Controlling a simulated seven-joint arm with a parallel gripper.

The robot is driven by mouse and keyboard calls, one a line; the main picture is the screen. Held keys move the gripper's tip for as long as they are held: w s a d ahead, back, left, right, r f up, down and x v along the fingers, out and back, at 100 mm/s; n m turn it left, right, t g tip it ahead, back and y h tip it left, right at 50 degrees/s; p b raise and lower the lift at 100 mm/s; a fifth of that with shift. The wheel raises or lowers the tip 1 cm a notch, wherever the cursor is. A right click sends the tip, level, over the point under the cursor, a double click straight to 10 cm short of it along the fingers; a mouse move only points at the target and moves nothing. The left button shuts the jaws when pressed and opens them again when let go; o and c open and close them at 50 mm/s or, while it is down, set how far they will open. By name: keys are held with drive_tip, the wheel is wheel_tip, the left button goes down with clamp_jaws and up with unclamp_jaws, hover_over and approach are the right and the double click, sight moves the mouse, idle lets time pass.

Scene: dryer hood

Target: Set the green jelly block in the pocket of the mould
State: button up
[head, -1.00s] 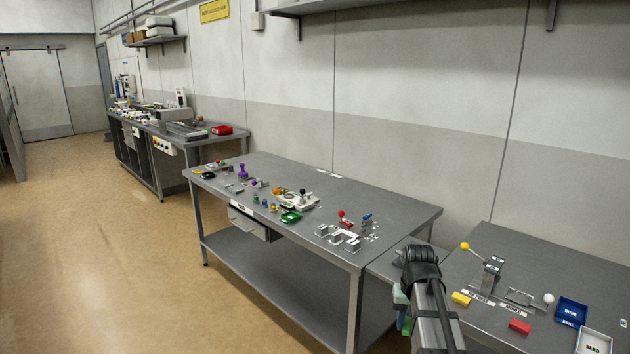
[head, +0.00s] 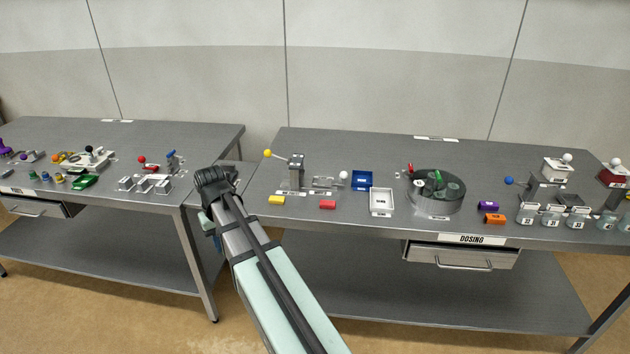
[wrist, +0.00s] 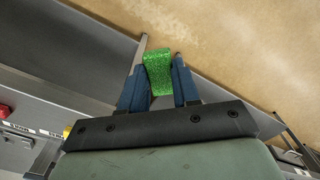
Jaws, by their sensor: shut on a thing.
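The green jelly block (wrist: 158,72) is between the two blue fingers of my gripper (wrist: 160,78) in the wrist view. The fingers are closed on its sides and the block's end sticks out past them, over the floor. In the head view my arm reaches to the gap between the two benches; the block is hidden or too small to tell there. I cannot make out the mould's pocket for certain. A small metal frame (head: 326,182) with a white ball handle lies on the right bench, right of a lever post (head: 296,172) with a yellow ball.
Blue (head: 362,180) and white (head: 381,201) trays and a dark round turntable (head: 436,190) stand further right. The left bench (head: 200,140) holds small fixtures and a green tray (head: 85,181).

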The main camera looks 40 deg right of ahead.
drive_tip(key=d+r+m, duration=0.2)
drive_tip(key=d, duration=1.2)
wheel_tip(320, 180, up, 7)
drive_tip(key=n, duration=1.2)
hover_over(323, 183)
drive_tip(key=shift+d+f, duration=0.1)
drive_tip(key=shift+f, duration=4.65)
drive_tip(key=shift+f, duration=0.65)
drive_tip(key=o, duration=0.8)
drive_tip(key=shift+o, duration=1.1)
drive_tip(key=shift+s, duration=0.1)
